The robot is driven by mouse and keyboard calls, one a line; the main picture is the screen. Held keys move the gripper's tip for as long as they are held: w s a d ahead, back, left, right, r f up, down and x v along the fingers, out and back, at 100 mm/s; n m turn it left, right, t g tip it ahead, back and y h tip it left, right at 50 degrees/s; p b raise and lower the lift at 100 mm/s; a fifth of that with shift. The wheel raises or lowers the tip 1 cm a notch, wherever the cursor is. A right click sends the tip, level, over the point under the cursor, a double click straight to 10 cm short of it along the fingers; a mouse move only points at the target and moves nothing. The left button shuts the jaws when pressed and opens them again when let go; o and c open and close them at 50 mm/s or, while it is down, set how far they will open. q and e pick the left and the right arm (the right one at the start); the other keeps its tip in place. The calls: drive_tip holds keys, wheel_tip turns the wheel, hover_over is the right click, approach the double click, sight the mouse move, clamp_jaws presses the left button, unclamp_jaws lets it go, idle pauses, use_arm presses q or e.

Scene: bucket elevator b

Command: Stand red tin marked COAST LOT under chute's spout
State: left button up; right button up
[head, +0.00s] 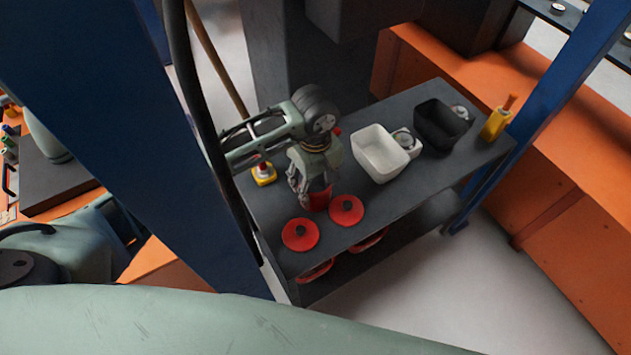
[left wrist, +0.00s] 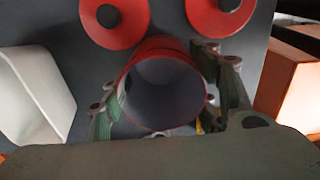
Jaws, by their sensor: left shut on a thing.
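A red tin (head: 319,199) stands upright at the dark grey table, just behind two red lids. In the left wrist view the tin (left wrist: 164,88) is open at the top, with a grey inside that looks empty. My left gripper (head: 310,188) comes down from above and has its two fingers on opposite sides of the tin. I cannot tell whether the tin touches the tabletop. No COAST LOT marking can be read. I cannot make out the chute's spout in either view. My right gripper is not in view.
Two red lids with black knobs, one left (head: 300,234) and one right (head: 346,210), lie at the table's (head: 405,192) front. A white bin (head: 380,153), a dark bin (head: 440,125) and a yellow scoop-like item (head: 496,121) are to the right. Red items sit on the lower shelf.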

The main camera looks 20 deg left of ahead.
use_arm(q)
drive_tip(key=shift+f, duration=0.15)
drive_tip(key=o, duration=1.7)
